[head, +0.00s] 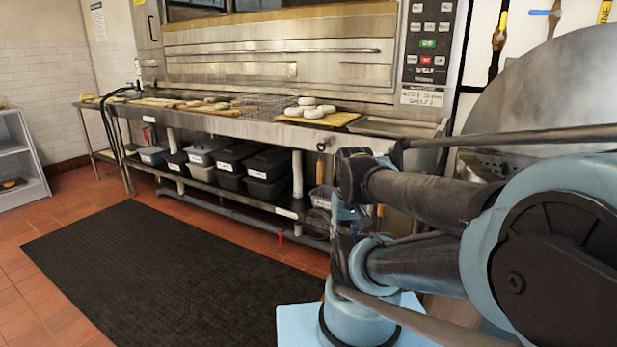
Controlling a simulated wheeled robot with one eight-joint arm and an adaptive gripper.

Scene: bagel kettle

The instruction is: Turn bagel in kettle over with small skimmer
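A large round steel form (560,80) stands at the right edge; it looks like part of the kettle or its lid. My arm hides much of the area below it, and no bagel shows there. I cannot make out the small skimmer. My blue and black arm fills the lower right, and I cannot make out my gripper in this view.
A steel oven (280,70) stands behind a long steel counter (225,124). Pale round bagels (305,108) lie on a yellow board. Dark and grey bins (268,165) sit on the shelf below. A black mat (160,265) covers open floor. A grey shelf unit (22,150) stands left.

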